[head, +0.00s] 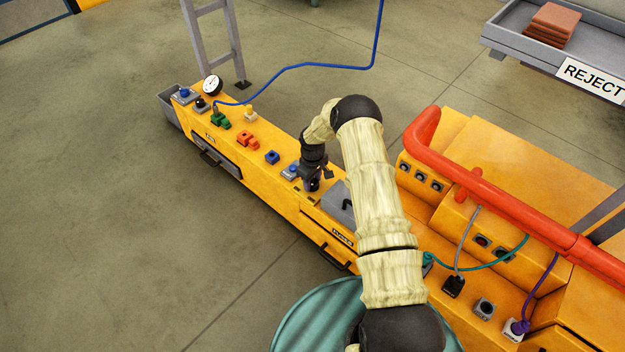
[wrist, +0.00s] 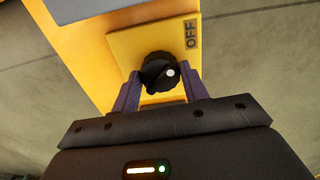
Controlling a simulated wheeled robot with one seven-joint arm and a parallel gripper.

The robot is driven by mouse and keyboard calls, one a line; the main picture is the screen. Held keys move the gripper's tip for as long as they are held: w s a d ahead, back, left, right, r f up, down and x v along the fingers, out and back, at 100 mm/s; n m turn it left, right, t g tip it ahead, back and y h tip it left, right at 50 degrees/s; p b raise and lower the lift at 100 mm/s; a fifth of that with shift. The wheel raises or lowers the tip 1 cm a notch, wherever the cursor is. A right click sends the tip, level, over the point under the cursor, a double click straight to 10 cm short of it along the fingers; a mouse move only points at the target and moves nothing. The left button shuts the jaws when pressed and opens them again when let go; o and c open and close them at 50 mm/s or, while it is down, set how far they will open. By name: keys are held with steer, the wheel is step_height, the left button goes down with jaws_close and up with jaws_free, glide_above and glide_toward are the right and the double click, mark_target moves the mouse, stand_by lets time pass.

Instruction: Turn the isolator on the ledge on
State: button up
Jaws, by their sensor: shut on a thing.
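The isolator is a black rotary knob (wrist: 158,72) with a white dot, on a yellow plate (wrist: 125,45) labelled OFF at its right side in the wrist view. The white dot is on the knob's right part, below the OFF label. My gripper (wrist: 160,92) has its two purple fingers on either side of the knob and is shut on it. In the head view my gripper (head: 312,183) points down onto the yellow ledge (head: 232,140), and it hides most of the isolator there.
Left along the ledge are blue (head: 272,157), orange (head: 245,138) and green (head: 219,120) parts and a round gauge (head: 212,85). A grey lid (head: 338,207) lies just right of my gripper. A red pipe (head: 500,205) runs over the machine at right. A teal drum (head: 318,318) stands in front.

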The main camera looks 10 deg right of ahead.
steer(key=m+p, duration=0.1)
steer(key=m, duration=0.2)
steer(key=shift+a+m, duration=0.1)
steer(key=shift+m, duration=0.3)
steer(key=m, duration=0.4)
steer(key=shift+p, duration=0.35)
steer(key=m, duration=0.5)
steer(key=shift+a, duration=0.1)
steer(key=shift+m, duration=2.2)
steer(key=o, duration=1)
steer(key=shift+a, duration=0.1)
